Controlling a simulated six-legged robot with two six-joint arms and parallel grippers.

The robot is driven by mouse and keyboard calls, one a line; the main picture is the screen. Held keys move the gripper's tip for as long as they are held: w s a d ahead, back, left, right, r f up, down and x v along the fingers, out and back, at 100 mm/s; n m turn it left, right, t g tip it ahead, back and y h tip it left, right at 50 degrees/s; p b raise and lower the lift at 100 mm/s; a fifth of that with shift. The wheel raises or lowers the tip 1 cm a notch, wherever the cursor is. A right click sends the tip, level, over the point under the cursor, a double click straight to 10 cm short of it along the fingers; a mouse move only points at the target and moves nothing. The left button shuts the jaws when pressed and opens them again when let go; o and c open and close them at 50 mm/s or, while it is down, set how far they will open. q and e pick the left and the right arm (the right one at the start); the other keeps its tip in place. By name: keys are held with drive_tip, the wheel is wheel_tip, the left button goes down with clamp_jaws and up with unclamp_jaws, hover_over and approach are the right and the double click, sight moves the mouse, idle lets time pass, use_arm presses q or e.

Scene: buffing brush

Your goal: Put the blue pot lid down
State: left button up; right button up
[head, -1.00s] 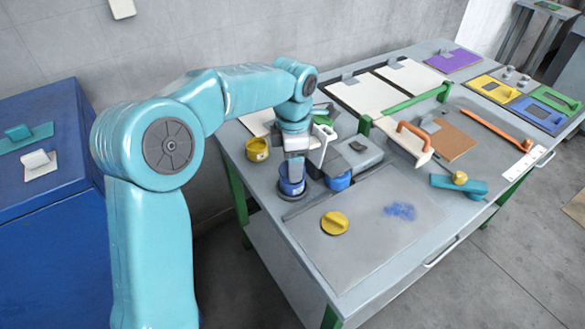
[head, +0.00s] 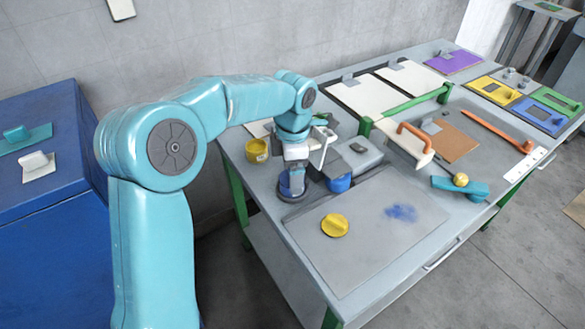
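My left gripper (head: 292,190) points straight down at the near left of the table. A round blue piece (head: 285,184) is at its fingertips, low over a dark round base. The fingers cover much of it, so I cannot tell whether it is the blue lid or a pot, or whether the fingers grip it. Another blue round thing, seemingly a pot (head: 339,183), stands just to the right, partly hidden by a grey box. My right gripper is not in view.
A yellow lid (head: 334,225) lies on the grey mat (head: 365,245), whose right part has a blue smear. A grey box (head: 358,153) stands close to the gripper's right. The mat's front is clear.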

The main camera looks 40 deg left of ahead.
use_arm(q)
wheel_tip(320, 180, up, 12)
drive_tip(key=p, duration=0.1)
drive_tip(key=shift+p, duration=0.3)
drive_tip(key=shift+s+d, duration=0.1)
